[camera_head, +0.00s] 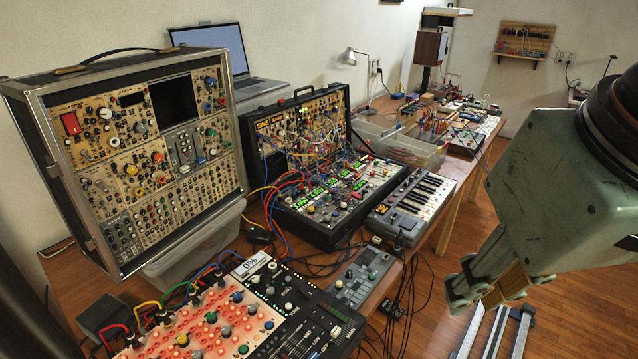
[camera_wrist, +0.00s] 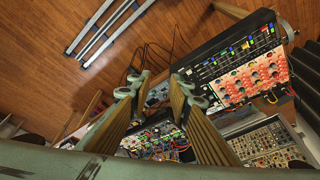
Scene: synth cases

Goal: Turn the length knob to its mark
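The length knob and its mark cannot be told apart at this size among the many small knobs. Knobs show on the glowing red-and-white panel (camera_head: 205,335) at the bottom, on the tall modular case (camera_head: 150,150) at left, and on the black case with patch cables (camera_head: 335,195). My gripper (camera_head: 485,285) hangs at the right over the floor, apart from all the panels. In the wrist view my gripper (camera_wrist: 160,88) is open and empty, with a gap between its ribbed fingers. The red panel also shows in the wrist view (camera_wrist: 250,80).
A small keyboard (camera_head: 420,200) and a grey pad unit (camera_head: 362,278) lie along the table's right side. A black mixer (camera_head: 300,310) adjoins the red panel. Loose cables hang at the table edge. Metal rails (camera_head: 495,335) cross the floor below my gripper.

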